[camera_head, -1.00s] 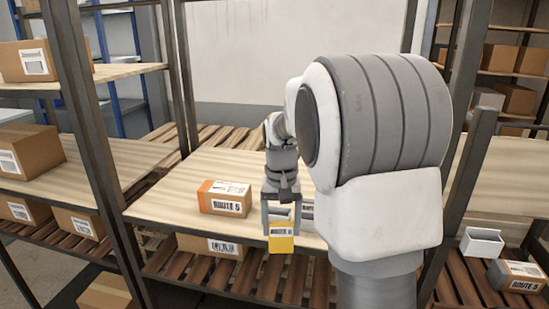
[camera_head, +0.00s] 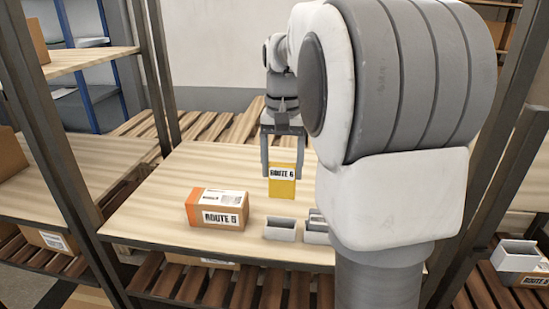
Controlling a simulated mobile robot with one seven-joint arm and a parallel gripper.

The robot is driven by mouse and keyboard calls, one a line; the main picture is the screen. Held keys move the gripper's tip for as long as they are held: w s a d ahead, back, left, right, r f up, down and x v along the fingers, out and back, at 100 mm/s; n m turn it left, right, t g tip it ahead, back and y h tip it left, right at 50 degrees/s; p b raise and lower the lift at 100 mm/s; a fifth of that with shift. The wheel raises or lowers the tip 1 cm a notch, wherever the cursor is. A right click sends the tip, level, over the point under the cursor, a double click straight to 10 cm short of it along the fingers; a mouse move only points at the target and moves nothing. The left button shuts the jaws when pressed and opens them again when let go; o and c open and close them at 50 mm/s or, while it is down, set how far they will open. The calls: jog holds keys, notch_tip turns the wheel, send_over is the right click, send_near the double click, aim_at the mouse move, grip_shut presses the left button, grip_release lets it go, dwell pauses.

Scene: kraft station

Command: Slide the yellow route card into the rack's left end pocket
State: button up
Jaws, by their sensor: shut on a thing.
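The yellow route card (camera_head: 282,188), with a white "ROUTE 6" label, hangs upright from my gripper (camera_head: 282,174). The gripper points down and is shut on the card's upper part. A small grey-white rack stands near the shelf's front edge. Its left end pocket (camera_head: 280,230) shows an open, empty-looking top. Another pocket (camera_head: 316,238) to its right is partly hidden behind my arm, as is the rest of the rack. The card is above the left pocket in the picture and apart from it; I cannot tell how far behind or above it is.
A brown carton with an orange end and a "ROUTE 5" label (camera_head: 217,207) lies left of the rack. The wooden shelf board (camera_head: 165,205) is clear around it. Dark uprights (camera_head: 62,150) stand at the left and right. A white open bin (camera_head: 516,254) stands far right.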

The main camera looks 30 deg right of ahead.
aim_at(281, 197)
jog(key=shift+w+f, duration=0.1)
jog(key=shift+w, duration=0.05)
jog(key=shift+f+b, duration=2.65)
jog(key=shift+f, duration=0.15)
jog(key=shift+f+b, duration=1.3)
jog(key=shift+f, duration=1.2)
jog(key=o, duration=1.3)
jog(key=shift+c, duration=0.2)
notch_tip(281, 197, up, 18)
jog(key=shift+f+p, duration=0.25)
jog(key=shift+p, duration=1)
jog(key=s+a+f+n+t, duration=0.2)
jog(key=s+a+f, duration=0.4)
jog(key=s, duration=0.3)
jog(key=s+a+f+n+t, duration=0.3)
jog(key=s+a+f, duration=0.3)
jog(key=s+f, duration=0.2)
jog(key=shift+s+a+f+n+t, duration=0.25)
jog(key=shift+s+n+t, duration=0.05)
jog(key=shift+s+n, duration=0.6)
